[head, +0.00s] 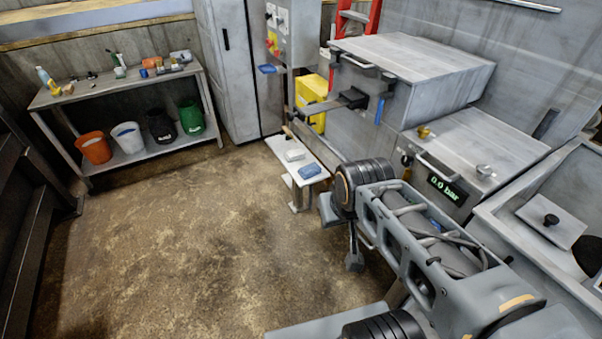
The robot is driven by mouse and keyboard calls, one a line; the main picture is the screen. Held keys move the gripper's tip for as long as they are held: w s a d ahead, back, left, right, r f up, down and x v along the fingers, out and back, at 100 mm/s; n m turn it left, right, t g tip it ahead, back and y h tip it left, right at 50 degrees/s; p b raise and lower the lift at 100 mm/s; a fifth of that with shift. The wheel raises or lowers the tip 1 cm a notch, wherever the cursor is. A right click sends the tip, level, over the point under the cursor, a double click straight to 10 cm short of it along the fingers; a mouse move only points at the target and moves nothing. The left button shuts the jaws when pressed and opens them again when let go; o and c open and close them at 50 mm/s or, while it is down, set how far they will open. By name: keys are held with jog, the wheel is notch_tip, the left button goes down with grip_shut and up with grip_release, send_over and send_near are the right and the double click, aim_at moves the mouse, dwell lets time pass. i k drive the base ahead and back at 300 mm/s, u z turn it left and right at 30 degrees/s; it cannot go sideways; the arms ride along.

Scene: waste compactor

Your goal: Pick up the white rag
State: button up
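The white rag (294,155) is a small, pale, folded piece. I cannot make out my gripper's fingers. Nothing covers the white rag.
A compactor display (443,189) reads 0.0 bar at the right. A yellow container (312,94) stands behind the bench. A metal shelf (151,151) at the left holds several buckets, including an orange bucket (95,147). The brown floor (200,235) between is clear.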

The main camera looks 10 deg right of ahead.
aim_at(297, 153)
jog(key=u, duration=0.95)
jog(key=i, duration=1.35)
jog(key=z, duration=0.55)
jog(key=i, duration=0.8)
jog(key=z, duration=1.2)
jog(key=i, duration=0.25)
jog(key=z, duration=0.1)
